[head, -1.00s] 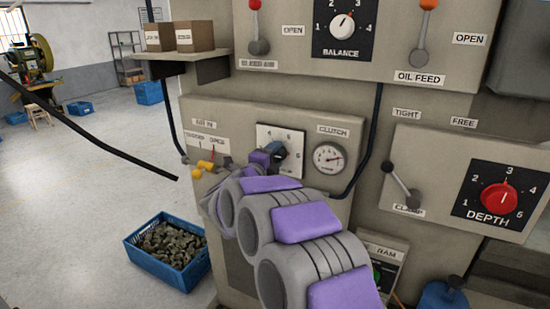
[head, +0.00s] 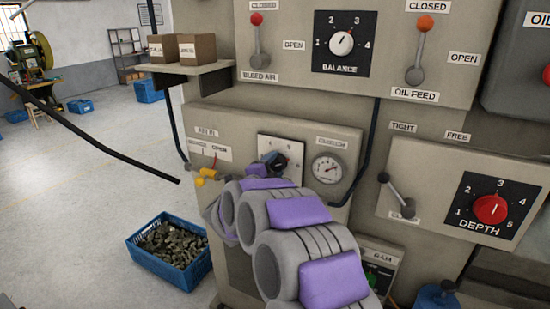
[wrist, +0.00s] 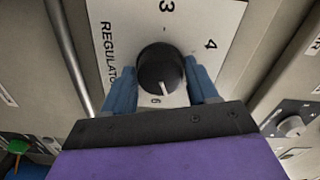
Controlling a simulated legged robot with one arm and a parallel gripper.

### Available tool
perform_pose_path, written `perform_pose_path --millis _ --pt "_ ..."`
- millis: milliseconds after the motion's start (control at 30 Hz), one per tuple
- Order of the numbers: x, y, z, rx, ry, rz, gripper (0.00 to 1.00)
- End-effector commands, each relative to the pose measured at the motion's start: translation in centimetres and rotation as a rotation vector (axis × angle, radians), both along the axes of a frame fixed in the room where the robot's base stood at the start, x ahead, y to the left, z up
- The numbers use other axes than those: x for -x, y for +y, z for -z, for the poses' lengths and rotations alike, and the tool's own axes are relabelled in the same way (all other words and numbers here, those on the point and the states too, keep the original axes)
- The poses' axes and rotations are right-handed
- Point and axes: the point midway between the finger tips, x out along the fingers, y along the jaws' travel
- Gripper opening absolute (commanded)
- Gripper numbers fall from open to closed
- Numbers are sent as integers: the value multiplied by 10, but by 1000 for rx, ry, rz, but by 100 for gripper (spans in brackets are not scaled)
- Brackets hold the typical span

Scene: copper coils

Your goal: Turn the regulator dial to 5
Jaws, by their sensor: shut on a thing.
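The regulator dial (wrist: 160,66) is a round dark knob with a white pointer line. It sits on a white plate (wrist: 225,15) marked REGULATOR, with 3, 4 and 6 readable. In the wrist view the pointer aims down and slightly right, close to the 6. The 5 is not visible; my right finger covers the plate between 4 and 6. My gripper (wrist: 163,84) is shut on the dial, one blue finger on each side. In the head view my gripper (head: 270,164) is at the white plate (head: 294,150), and my arm and hand hide most of the dial.
A pressure gauge (head: 327,167) is just right of the plate, and a yellow valve (head: 207,173) is to its left. A clamp lever (head: 396,193) and red DEPTH dial (head: 490,208) are further right. A blue crate of metal parts (head: 170,250) stands on the floor.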

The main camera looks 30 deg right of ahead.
Motion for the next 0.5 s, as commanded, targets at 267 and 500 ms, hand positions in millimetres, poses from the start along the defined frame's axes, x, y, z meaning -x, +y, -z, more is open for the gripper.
perform_pose_path --millis 267,500 --pt "1 -2 0 153 219 2 28" --pt "1 -2 1 284 386 0 28"
